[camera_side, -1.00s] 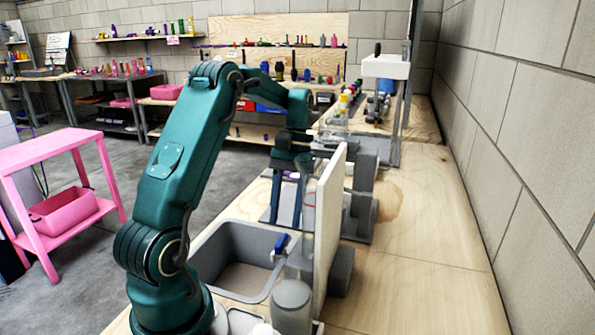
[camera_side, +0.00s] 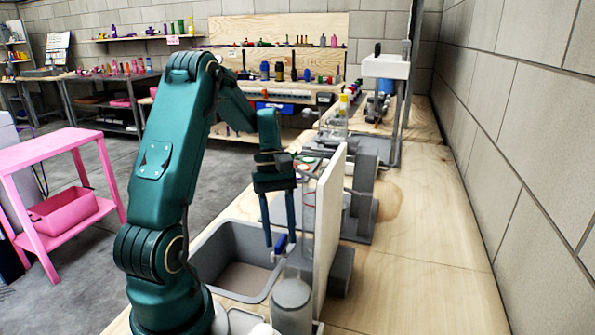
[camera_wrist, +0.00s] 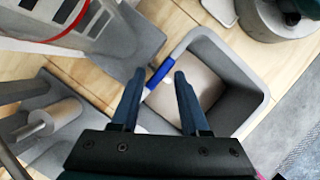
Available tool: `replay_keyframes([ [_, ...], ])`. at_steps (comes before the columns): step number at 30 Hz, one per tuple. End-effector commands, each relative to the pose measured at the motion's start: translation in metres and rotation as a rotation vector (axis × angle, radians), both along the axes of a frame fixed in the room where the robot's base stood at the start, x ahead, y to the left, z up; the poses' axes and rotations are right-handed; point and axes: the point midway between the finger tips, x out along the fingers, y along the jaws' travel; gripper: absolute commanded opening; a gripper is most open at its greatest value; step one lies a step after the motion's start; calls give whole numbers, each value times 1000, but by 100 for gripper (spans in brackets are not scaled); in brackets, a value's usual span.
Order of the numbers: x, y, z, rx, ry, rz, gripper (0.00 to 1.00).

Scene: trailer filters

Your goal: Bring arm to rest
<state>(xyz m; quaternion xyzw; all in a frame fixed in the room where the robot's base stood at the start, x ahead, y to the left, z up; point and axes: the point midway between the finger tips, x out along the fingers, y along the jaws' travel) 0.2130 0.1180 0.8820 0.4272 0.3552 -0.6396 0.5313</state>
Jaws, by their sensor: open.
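My gripper (camera_side: 279,241) points down over the right edge of a grey open bin (camera_side: 213,237) on the wooden bench. Its two fingers are apart, and nothing shows held between them. A blue part (camera_side: 281,243) sits at the bin's edge, close to the fingertips. In the wrist view my gripper (camera_wrist: 159,76) is open, with the blue part (camera_wrist: 160,73) on the bin's rim between and beyond the fingertips. Whether the fingers touch it I cannot tell. The grey bin (camera_wrist: 262,95) looks empty in the wrist view.
An upright pale board (camera_side: 329,220) stands right of my gripper, with grey fixtures (camera_side: 362,195) behind it. A translucent jar (camera_side: 291,303) stands in front. The bench (camera_side: 440,220) on the right is clear. A pink cart (camera_side: 60,155) stands on the floor at left.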

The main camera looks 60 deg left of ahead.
Motion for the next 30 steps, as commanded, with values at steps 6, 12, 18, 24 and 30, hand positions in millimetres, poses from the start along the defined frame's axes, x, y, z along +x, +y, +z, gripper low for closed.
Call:
replay_keyframes([
  [6, -1, 0, 0, 0, 0, 125, 45],
  [12, -1, 0, 0, 0, 0, 138, 45],
  [18, -1, 2, 2, 13, -3, 128, 84],
  [24, -11, 36, -3, 213, 9, 57, 90],
  [30, -14, 118, 15, 660, -29, -121, 90],
])
